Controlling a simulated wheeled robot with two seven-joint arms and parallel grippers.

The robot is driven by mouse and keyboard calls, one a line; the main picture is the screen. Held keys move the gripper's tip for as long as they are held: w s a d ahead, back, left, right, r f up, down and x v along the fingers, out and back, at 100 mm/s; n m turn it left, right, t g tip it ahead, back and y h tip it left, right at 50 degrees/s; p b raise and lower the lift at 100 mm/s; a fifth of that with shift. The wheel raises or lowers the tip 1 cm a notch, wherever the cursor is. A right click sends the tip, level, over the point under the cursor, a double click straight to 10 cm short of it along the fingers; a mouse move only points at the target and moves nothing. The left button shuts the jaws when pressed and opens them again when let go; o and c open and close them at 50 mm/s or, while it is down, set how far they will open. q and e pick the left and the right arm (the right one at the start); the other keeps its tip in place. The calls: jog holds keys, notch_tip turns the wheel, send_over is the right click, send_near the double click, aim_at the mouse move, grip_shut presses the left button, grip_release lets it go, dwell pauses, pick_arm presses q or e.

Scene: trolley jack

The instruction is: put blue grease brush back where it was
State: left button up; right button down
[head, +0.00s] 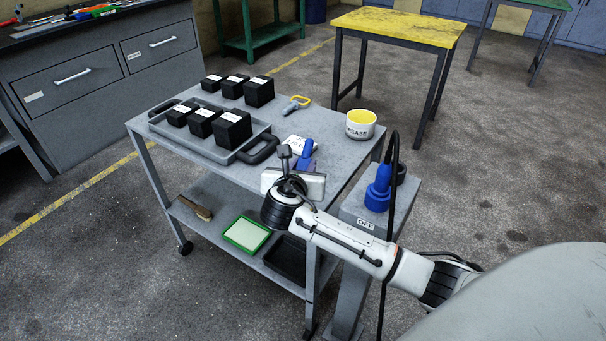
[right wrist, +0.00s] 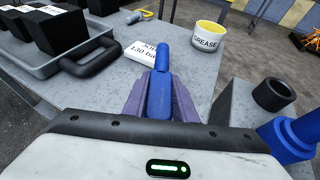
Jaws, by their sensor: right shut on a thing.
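My right gripper (head: 303,166) is over the front right part of the trolley top (head: 335,150). Its purplish fingers (right wrist: 158,98) are shut on the blue grease brush (right wrist: 160,85), whose rounded blue end points away from me. The brush also shows in the head view (head: 307,149), small and partly behind the gripper; its bristles are not visible. I cannot tell how high it is above the top. The white grease pot with yellow inside (right wrist: 206,40) stands beyond it to the right, apart from it, and also shows in the head view (head: 360,129). My left gripper is out of view.
A white card (right wrist: 142,52) lies just beyond the fingers. A grey tray (head: 205,141) with black boxes is on the left. A blue corded tool (head: 378,190) and a black ring (right wrist: 274,94) sit on the grey post (head: 352,212) at right. A yellow-handled tool (head: 296,104) lies at the back.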

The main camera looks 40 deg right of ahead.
notch_tip(320, 180, down, 2)
jog(key=shift+f, duration=0.1)
jog(key=c, duration=1.4)
grip_release()
jog(key=shift+c, duration=0.2)
jog(key=shift+s+a+r, duration=0.15)
jog(key=shift+a+r, duration=0.05)
jog(key=p+v, duration=0.1)
jog(key=v, duration=1)
jog(key=shift+s, duration=0.2)
jog(key=shift+a+r, duration=0.15)
